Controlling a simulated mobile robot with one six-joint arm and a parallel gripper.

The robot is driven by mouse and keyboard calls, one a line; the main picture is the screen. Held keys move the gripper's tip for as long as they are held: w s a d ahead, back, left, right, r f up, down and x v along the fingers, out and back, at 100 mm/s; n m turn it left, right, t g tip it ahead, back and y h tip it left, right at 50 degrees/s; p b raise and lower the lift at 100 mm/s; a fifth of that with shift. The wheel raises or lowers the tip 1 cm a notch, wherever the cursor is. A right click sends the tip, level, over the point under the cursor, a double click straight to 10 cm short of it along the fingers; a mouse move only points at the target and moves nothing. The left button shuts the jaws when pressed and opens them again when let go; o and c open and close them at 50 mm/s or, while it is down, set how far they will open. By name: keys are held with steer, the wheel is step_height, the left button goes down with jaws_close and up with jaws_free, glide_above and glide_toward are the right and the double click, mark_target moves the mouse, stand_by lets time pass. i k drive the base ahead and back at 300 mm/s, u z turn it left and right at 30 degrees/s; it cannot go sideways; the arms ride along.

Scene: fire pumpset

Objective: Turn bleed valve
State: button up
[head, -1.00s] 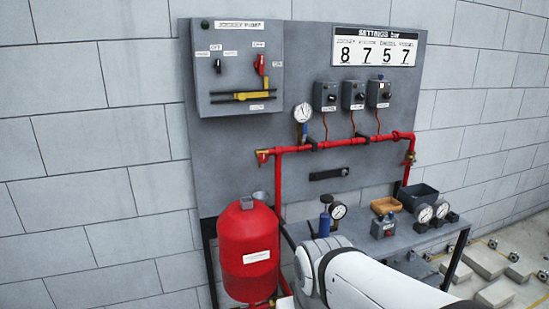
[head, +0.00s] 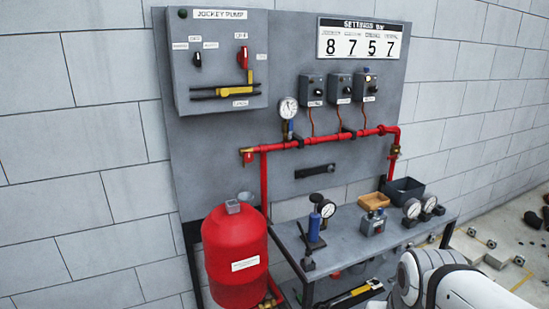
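A red pipe (head: 330,141) runs across the grey panel. A small valve with brass and red parts (head: 248,156) sits at its left end. A brass fitting (head: 394,152) sits on its right down-leg. Another brass piece (head: 268,303) shows low beside the red tank (head: 236,255). No part is labelled as the bleed valve, so I cannot tell which one it is. A pressure gauge (head: 288,107) with a blue part below it stands on the pipe. My white arm shows at the lower right; my gripper is out of view.
A grey bench (head: 343,238) holds a blue hand pump (head: 315,226), loose gauges (head: 412,208), a small grey box (head: 373,222), a wooden tray (head: 375,203) and a dark bin (head: 402,189). Above are the jockey pump box (head: 217,50) and three pressure switches (head: 339,88). Blocks litter the floor at right.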

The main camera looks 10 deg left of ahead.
mark_target(248, 157)
steer(key=u, duration=0.05)
steer(key=i, duration=1)
steer(key=z, duration=0.05)
